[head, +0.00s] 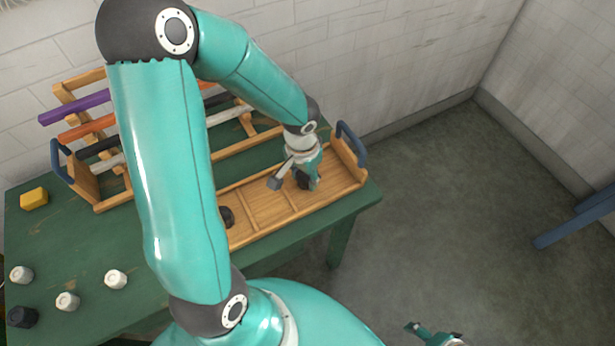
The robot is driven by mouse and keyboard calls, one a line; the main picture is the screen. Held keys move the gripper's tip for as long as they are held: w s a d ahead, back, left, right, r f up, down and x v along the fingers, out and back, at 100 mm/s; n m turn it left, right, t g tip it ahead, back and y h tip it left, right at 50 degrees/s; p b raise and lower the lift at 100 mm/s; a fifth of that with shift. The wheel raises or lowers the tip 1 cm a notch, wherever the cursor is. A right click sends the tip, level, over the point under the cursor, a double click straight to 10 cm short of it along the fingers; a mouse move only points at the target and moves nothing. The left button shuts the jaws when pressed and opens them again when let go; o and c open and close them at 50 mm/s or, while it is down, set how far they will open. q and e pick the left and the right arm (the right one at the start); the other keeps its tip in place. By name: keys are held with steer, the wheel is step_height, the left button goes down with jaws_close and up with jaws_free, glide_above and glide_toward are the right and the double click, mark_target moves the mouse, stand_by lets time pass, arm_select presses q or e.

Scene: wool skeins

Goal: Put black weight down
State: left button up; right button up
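My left gripper (295,183) is low over the right part of the wooden tray (262,232). Its fingers are spread apart. A dark shape (303,179) shows beside the right finger; I cannot tell whether it is a black weight or part of the gripper. One black weight (227,216) sits in the tray, partly hidden by my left arm. Another black weight (22,317) stands at the table's front left corner. My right gripper (432,332) is at the bottom edge, only partly in view.
White weights (115,279) stand on the green table (50,240) at front left, with a yellow block (34,198) behind them. A wooden rack with coloured bars, one purple (75,107), stands at the back. Floor at right is clear up to a blue frame (575,228).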

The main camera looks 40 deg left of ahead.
mark_target(303, 176)
arm_select(q)
steer(key=o, duration=0.4)
steer(key=shift+r, duration=0.1)
steer(key=r+p, duration=0.1)
steer(key=r, duration=0.7)
steer(key=r+p, duration=0.1)
steer(key=r, duration=0.3)
steer(key=shift+s+p, duration=0.3)
steer(key=shift+r, duration=0.1)
